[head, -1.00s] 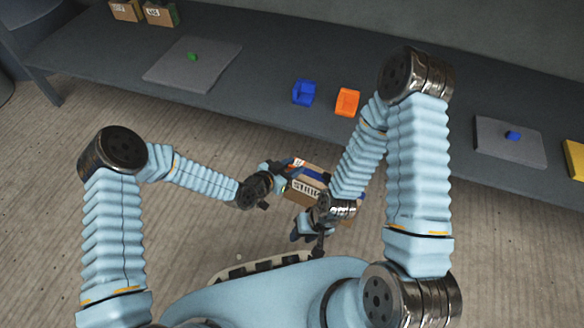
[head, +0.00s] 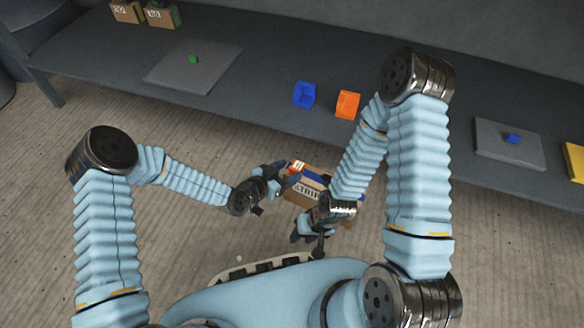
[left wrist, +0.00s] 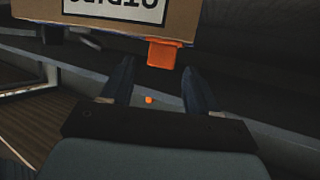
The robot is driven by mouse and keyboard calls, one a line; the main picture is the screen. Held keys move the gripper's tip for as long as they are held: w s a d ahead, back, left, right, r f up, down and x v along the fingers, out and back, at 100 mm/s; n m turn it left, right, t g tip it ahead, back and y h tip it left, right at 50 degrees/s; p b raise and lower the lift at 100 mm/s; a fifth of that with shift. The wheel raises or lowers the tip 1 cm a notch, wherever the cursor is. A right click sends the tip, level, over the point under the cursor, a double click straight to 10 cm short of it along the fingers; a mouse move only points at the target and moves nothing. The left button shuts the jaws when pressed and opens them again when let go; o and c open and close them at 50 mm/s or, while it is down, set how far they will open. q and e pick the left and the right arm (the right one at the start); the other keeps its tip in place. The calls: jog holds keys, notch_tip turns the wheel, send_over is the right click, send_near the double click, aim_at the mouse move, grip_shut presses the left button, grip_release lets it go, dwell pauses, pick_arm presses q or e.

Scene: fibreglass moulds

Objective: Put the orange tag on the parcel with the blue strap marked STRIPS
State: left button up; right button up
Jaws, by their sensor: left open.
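The parcel (head: 307,189) is a brown box with a blue strap and a white label, partly readable, behind my right wrist. It is off the bench, at my right gripper (head: 303,232), whose fingertips are hidden; nothing else appears to support it. The orange tag (head: 297,167) is at the parcel's upper left edge. In the left wrist view the tag (left wrist: 163,52) sits against the edge of the parcel (left wrist: 190,20), beyond my fingers. My left gripper (head: 284,172) is open and empty, just left of the parcel, its fingers pointing at the tag.
The long grey bench (head: 260,65) bears a blue holder (head: 304,94), an orange holder (head: 347,104), and a grey mat with a green piece (head: 193,59). Boxes (head: 128,11) stand at the far left; a blue piece (head: 512,138) and a yellow thing (head: 575,160) are at right.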

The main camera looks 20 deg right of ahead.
pick_arm(q)
jog(key=p+v, duration=0.1)
jog(key=v, duration=0.8)
jog(key=s+a+f+n+g+y, duration=0.3)
jog(key=s+a+f+n+y, duration=0.1)
jog(key=s+a+n, duration=0.3)
jog(key=s+a+f+n+g+y, duration=0.3)
jog(key=s+a+n, duration=0.4)
jog(key=a, duration=0.3)
jog(key=shift+a+f+y, duration=0.15)
jog(key=shift+f+y, duration=0.35)
jog(key=shift+f, duration=0.15)
jog(key=shift+s, duration=0.1)
